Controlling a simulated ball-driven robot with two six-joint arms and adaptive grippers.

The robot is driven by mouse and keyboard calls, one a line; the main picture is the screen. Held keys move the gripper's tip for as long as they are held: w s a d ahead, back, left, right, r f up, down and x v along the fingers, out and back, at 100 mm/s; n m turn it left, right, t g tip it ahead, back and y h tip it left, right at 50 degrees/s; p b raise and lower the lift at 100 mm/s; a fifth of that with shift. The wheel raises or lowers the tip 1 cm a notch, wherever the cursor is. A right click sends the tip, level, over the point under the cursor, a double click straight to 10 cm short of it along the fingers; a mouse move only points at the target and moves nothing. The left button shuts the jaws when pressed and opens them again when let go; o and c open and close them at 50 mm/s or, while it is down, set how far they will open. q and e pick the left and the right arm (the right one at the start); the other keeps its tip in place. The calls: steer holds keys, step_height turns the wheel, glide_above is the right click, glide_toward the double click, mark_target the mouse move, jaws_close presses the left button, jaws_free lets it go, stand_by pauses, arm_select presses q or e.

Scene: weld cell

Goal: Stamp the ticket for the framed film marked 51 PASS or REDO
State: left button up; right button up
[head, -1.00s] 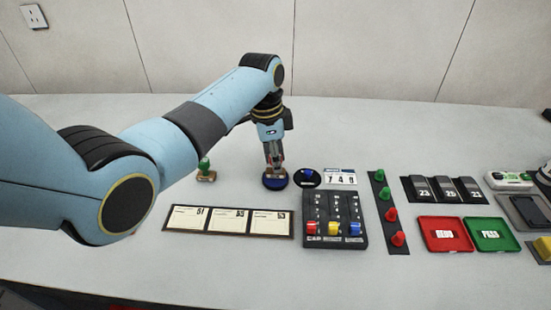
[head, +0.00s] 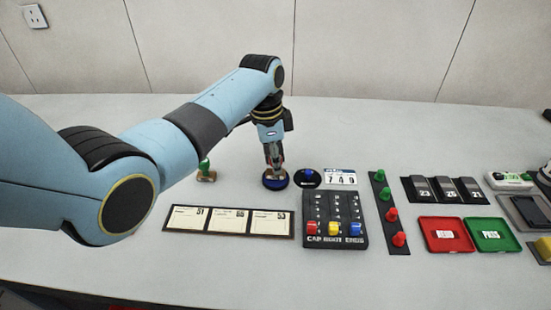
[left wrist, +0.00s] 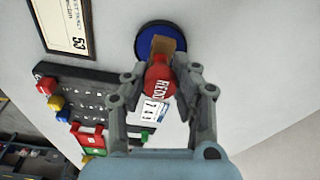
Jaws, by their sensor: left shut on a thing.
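My left gripper (head: 274,164) is shut on a red-handled stamp (left wrist: 160,78) with white lettering, which looks like REDO, and a wooden block. The block is over the round blue ink pad (head: 275,184), apparently resting on it; the pad also shows in the left wrist view (left wrist: 142,40). A green-handled stamp (head: 205,171) stands to the left. The ticket board (head: 228,236) lies in front with three tickets; the leftmost ticket (head: 187,218) reads 51. The tickets look unstamped. I cannot pick out a framed film marked 51. My right gripper is out of view.
A black panel with coloured sliders (head: 334,243) sits right of the tickets. Farther right are coloured pegs (head: 385,193), a red tray (head: 446,247) and a green tray (head: 493,247).

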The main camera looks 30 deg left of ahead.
arm_select(q)
steer(key=shift+f, duration=0.3)
steer(key=shift+s+f, duration=0.1)
stand_by(1.7)
step_height(320, 180, up, 7)
steer(key=p, duration=0.8)
